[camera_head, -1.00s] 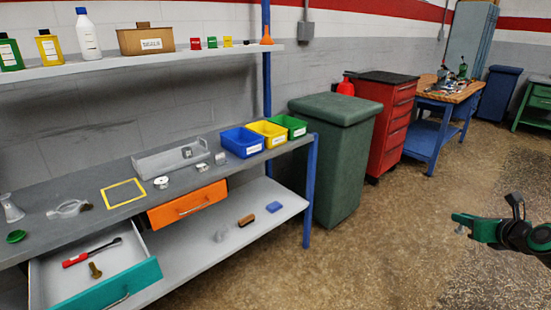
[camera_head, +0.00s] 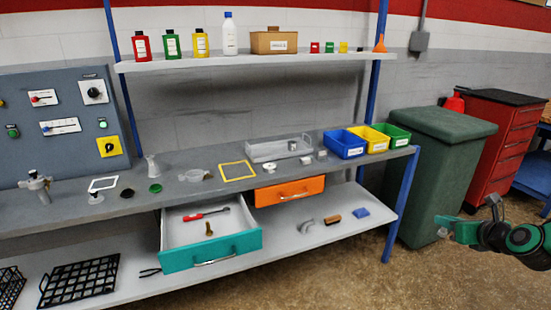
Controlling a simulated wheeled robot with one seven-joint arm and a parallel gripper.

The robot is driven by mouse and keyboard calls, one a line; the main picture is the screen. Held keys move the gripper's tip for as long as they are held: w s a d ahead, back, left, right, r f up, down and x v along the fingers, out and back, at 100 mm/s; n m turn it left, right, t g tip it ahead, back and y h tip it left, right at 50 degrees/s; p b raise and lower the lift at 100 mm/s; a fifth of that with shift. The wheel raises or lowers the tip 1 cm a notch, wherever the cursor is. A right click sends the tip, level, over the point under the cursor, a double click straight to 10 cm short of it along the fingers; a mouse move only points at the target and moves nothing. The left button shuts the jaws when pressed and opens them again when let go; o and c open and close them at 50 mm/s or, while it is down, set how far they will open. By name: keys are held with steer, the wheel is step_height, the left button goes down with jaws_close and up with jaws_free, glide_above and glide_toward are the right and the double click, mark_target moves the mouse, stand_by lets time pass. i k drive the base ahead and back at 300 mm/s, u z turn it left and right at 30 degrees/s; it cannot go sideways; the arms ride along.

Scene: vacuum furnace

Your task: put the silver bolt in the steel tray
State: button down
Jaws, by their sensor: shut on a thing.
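My gripper (camera_head: 444,229) is at the right, in front of the green bin and well away from the bench. It is shut on a small silvery piece (camera_head: 442,234), which looks like the silver bolt; little of it shows past the jaws. The steel tray (camera_head: 262,153) is a long, shallow grey tray on the bench top, left of the blue bin. A small metal cylinder (camera_head: 292,146) shows at the tray's right part.
Blue (camera_head: 344,150), yellow and green bins stand right of the tray. Small metal parts lie in front of it. A teal drawer (camera_head: 212,250) stands open with a red-handled tool and a brass bolt. The orange drawer (camera_head: 290,192) is below the tray. A green bin (camera_head: 437,165) stands beyond the bench end.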

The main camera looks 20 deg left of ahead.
mark_target(264, 154)
steer(key=u, duration=0.45)
steer(key=i, duration=1.05)
steer(key=z, duration=0.05)
